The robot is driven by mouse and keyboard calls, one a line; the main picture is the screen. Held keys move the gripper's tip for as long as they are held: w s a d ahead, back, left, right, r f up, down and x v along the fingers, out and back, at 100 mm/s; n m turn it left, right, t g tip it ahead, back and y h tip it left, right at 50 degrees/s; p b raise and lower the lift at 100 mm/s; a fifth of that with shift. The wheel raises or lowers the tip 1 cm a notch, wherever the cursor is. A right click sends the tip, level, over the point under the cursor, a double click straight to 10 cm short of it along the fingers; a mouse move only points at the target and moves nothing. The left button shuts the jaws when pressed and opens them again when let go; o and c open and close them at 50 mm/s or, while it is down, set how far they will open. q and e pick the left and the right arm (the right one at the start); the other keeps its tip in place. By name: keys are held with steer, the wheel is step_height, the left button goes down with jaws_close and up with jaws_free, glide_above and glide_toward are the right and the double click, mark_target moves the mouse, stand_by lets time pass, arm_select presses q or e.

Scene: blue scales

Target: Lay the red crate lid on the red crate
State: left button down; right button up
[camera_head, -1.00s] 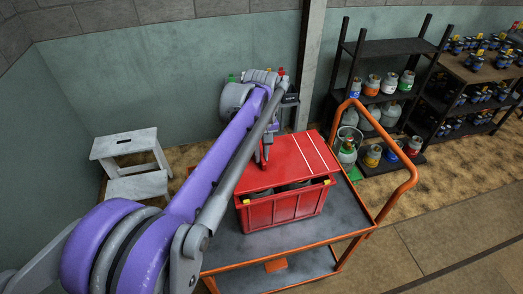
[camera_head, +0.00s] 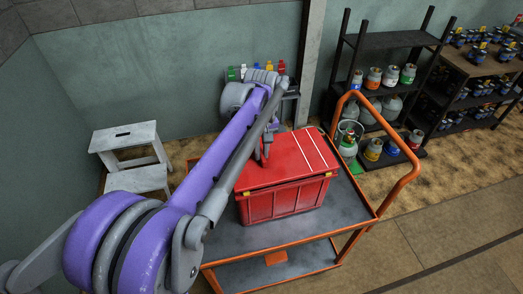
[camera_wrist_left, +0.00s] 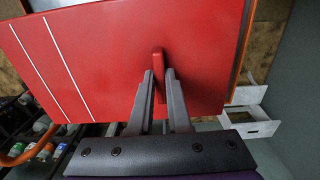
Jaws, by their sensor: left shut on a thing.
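The red crate lid (camera_head: 301,155), flat with two white stripes, lies over the top of the red crate (camera_head: 284,204), with its front edge close along the crate's rim. No contents show. The crate stands on the grey top of an orange-framed trolley (camera_head: 236,243). My left gripper (camera_head: 264,154) is above the lid. In the left wrist view its two fingers (camera_wrist_left: 159,76) are shut on the lid's upright red handle (camera_wrist_left: 157,59), and the lid (camera_wrist_left: 95,60) fills much of that picture. My right gripper is not in view.
The trolley's orange push handle (camera_head: 404,176) rises at the right. A white step stool (camera_head: 126,139) stands at the left by the wall. A dark shelf with gas bottles (camera_head: 391,48) stands behind. Bare trolley top shows in front of the crate.

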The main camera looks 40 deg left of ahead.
arm_select(q)
steer(key=shift+f, duration=0.4)
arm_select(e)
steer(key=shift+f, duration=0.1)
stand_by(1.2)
arm_select(q)
steer(key=c, duration=0.8)
jaws_free()
steer(key=shift+r, duration=0.1)
steer(key=shift+r+p, duration=2.2)
steer(key=shift+r, duration=1.75)
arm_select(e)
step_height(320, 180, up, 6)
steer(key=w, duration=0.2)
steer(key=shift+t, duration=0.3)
arm_select(q)
steer(key=shift+s+d, duration=0.1)
steer(key=shift+d, duration=0.05)
steer(key=s+d+f+m+t, duration=0.2)
steer(key=s+d+f+m, duration=0.1)
steer(key=s+d, duration=0.1)
steer(key=s+d+f+m+t, duration=0.2)
steer(key=s+d+f+m, duration=0.1)
steer(key=s+d+f, duration=0.1)
steer(key=s+d+f+m+t, duration=0.1)
steer(key=s+d+f+m, duration=0.2)
steer(key=s, duration=0.4)
steer(key=shift+d+f+m+t, duration=0.15)
steer(key=shift+d+m+t, duration=0.35)
steer(key=shift+d, duration=0.85)
